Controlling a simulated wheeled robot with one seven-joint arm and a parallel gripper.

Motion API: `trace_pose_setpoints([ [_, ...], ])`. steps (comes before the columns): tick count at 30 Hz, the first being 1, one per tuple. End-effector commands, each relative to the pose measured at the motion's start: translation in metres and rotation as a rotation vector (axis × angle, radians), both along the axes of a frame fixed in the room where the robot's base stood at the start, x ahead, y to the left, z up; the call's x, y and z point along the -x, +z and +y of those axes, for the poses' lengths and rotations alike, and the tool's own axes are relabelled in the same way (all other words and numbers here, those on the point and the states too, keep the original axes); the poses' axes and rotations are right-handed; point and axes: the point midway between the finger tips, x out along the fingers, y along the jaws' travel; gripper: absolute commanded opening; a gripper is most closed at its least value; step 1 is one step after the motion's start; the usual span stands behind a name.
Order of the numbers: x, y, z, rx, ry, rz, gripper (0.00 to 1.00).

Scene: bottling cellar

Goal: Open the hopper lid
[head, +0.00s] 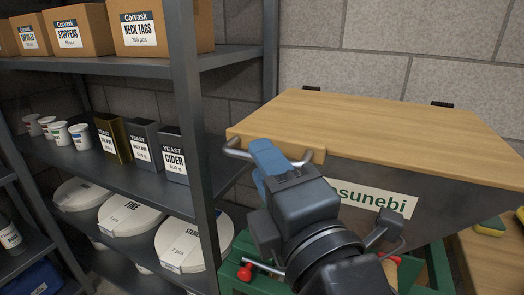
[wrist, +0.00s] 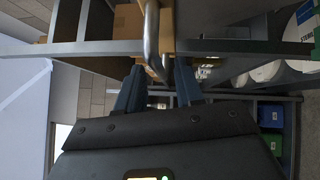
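The hopper (head: 430,222) is a dark grey box with a white label ending in "sunebi". Its wooden lid (head: 380,125) lies flat and closed on top, with dark hinges along the back edge. A metal bar handle (head: 235,150) sits on the lid's front edge, towards the left. My gripper (head: 264,160) is at this handle, and its blue fingers hide the handle's middle. In the wrist view the handle (wrist: 151,35) runs between the two separated fingers of my gripper (wrist: 159,68). I see gaps beside the bar; contact is not clear.
A grey metal shelf rack (head: 188,90) stands close on the left, with boxes, yeast packs, cups and round tubs. A wooden surface with sponges (head: 490,228) is at right. A block wall stands behind.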

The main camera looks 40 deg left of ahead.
Motion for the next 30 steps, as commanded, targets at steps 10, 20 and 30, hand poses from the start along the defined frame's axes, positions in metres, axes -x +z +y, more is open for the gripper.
trace_pose_setpoints([
  [10, -0.014, 0.003, 0.023, -0.001, 0.000, 0.001, 0.36],
  [20, -0.014, 0.003, 0.023, -0.001, 0.000, 0.001, 0.25],
  [30, -0.013, 0.003, 0.023, 0.000, 0.000, 0.001, 0.00],
])
